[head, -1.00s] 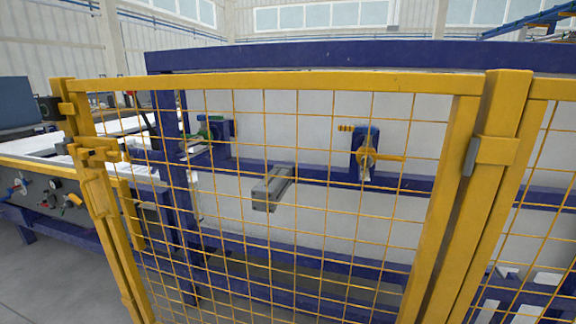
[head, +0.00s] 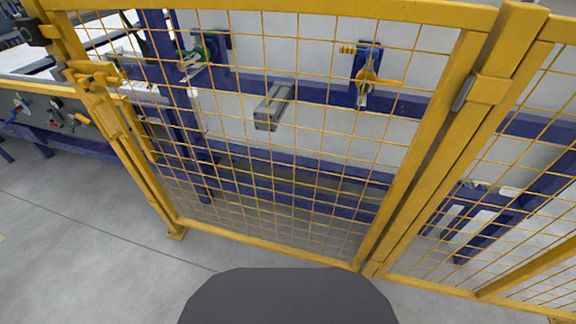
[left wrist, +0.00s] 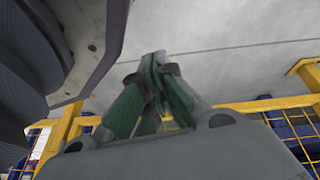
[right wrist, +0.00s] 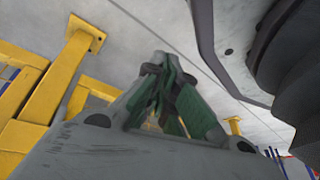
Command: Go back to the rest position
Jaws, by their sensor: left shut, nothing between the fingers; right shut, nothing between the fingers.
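My left gripper (left wrist: 158,62) shows in the left wrist view with its green-padded fingers together and nothing between them. My right gripper (right wrist: 163,65) shows in the right wrist view, also with its fingertips together and empty. Each gripper is over bare grey floor, with yellow fence parts near it in the picture. Neither gripper nor arm shows in the head view. A dark rounded part of my own body fills the bottom middle of the head view.
A yellow mesh fence (head: 300,255) with a thick post (head: 450,150) stands in front of me. Behind it is a blue frame (head: 310,95) with a grey block (head: 272,107) and valve-like parts (head: 367,75). A workbench (head: 50,125) stands at left. Grey floor (head: 90,240) is clear at lower left.

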